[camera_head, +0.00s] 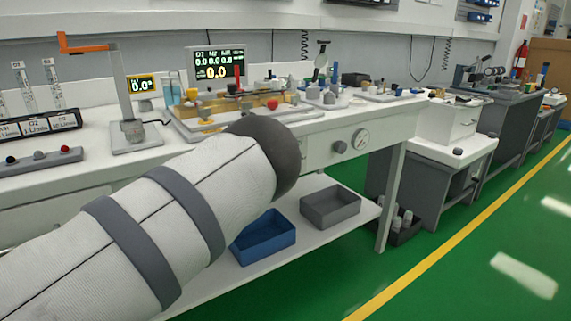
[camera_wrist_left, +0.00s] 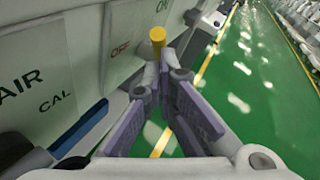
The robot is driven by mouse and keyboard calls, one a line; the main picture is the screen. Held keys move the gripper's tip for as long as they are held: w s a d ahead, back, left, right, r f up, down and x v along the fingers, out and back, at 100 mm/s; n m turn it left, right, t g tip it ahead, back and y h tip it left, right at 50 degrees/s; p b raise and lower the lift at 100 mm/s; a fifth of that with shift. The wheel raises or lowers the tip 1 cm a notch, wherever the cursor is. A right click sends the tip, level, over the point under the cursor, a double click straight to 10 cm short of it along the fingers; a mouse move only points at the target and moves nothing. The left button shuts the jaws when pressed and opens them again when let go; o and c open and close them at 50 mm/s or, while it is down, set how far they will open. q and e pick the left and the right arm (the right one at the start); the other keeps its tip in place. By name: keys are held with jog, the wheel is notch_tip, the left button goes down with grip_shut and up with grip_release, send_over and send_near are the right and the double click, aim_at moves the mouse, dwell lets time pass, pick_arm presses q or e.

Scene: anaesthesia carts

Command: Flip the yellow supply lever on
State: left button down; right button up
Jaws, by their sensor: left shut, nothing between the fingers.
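The yellow lever (camera_wrist_left: 158,40) stands out from the white panel in the left wrist view, with its round end toward the camera. It is right beside my left gripper's tips. My left gripper (camera_wrist_left: 164,78) has purple-grey pads and its fingertips are together with nothing between them. I cannot tell whether the tips touch the lever. A red OFF label (camera_wrist_left: 120,47) and a partly hidden green label are on the panel left of the lever. In the head view my left arm covers the gripper and the lever. My right gripper is in neither view.
The white cart top (camera_head: 75,180) carries monitors, a gauge (camera_head: 361,138) on its front and a tall stand (camera_head: 120,90). A blue bin (camera_head: 263,240) and a grey bin (camera_head: 330,207) sit on the lower shelf. The green floor at right is clear.

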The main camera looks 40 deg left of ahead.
pick_arm(q)
jog(key=r+g+p, duration=0.1)
jog(key=w+r+p, duration=0.1)
jog(key=p, duration=0.1)
jog(key=r+g+p, duration=0.1)
jog(key=r, duration=0.1)
jog(key=shift+w+d+m+g, duration=0.15)
jog(key=shift+w+m+g, duration=0.15)
jog(key=shift+m, duration=0.1)
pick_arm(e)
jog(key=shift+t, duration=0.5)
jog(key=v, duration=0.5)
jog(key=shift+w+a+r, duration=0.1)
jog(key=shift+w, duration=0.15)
pick_arm(q)
jog(key=shift+f, duration=0.2)
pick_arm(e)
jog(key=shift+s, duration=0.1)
